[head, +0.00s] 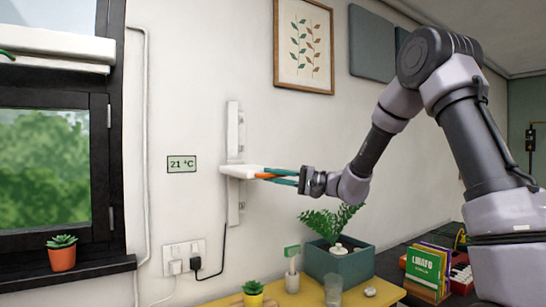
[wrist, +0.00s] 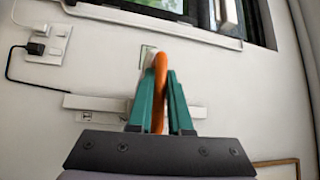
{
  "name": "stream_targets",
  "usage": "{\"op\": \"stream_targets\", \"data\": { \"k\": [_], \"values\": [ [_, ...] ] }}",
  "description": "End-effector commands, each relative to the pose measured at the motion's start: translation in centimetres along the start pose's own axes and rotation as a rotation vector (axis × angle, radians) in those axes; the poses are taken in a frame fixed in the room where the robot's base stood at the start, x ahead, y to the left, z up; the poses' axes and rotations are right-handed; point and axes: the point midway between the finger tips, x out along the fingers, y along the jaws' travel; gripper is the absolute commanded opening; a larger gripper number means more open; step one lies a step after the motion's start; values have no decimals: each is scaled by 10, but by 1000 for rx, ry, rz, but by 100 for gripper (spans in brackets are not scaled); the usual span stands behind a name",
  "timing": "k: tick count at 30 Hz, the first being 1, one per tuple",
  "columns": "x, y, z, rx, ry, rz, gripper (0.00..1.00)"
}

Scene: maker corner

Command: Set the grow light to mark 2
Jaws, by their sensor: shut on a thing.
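The grow light (head: 240,171) is a white panel that sticks out from a white upright rail (head: 233,140) on the wall. It sits about midway along the rail. Its orange handle (head: 265,176) points toward my arm. My gripper (head: 275,176) has teal fingers and is shut on this handle. In the wrist view the orange handle (wrist: 160,65) stands between the two teal fingers (wrist: 160,85), and the rail (wrist: 95,103) runs sideways behind them.
A black cable runs from the rail to a wall socket (head: 184,257). A window (head: 45,165) is at left.

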Motion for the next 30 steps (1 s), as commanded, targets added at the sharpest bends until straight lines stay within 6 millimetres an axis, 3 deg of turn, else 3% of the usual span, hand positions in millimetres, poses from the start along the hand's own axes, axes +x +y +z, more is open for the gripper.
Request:
{"op": "stream_targets", "data": {
  "k": [3,6,17,18,19,30],
  "values": [
    [-4,28,3,5,2,2,0],
    [-6,39,4,2,2,2,0],
    [-6,43,5,-1,2,0,0],
    [-6,43,5,-1,2,0,33],
    [-6,43,5,-1,2,0,44],
    [-8,43,5,-1,2,0,47]
  ]
}}
